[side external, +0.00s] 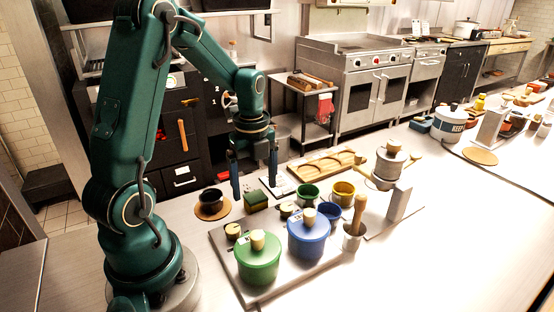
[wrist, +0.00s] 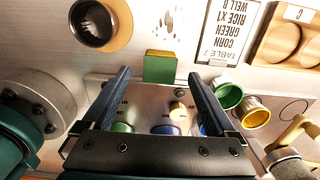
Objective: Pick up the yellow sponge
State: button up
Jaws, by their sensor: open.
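The sponge is a small block with a dark green top and a yellow edge. It lies on the counter in the side external view (side external: 256,201), between the black bowl and the tray of pots. It also shows in the wrist view (wrist: 160,68), centred between the fingertips and a little beyond them. My gripper (side external: 254,190) is open and empty, pointing down with its fingers apart near the sponge. In the wrist view my gripper (wrist: 160,74) frames the sponge's near end. I cannot tell the exact height of the fingertips over the counter.
A black bowl (side external: 210,202) on a round brown mat stands left of the sponge. A metal tray (side external: 222,252) with a green pot (side external: 257,262) and a blue pot (side external: 309,238) is in front. Green (side external: 308,194) and yellow (side external: 344,193) cups and a wooden board (side external: 298,172) are to the right.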

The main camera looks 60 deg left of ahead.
aim_at(256, 196)
jog(key=shift+f, duration=2.1)
jog(key=shift+c, duration=0.3)
jog(key=c, duration=1.3)
jog(key=shift+c, duration=0.3)
jog(key=shift+r, duration=0.5)
notch_tip(256, 196, up, 4)
jog(key=shift+f, duration=0.25)
jog(key=s+a+r, duration=0.6)
jog(key=s, duration=0.3)
jog(key=shift+s+a+r, duration=0.25)
jog(key=shift+a+r, duration=0.05)
jog(key=shift+a, duration=0.05)
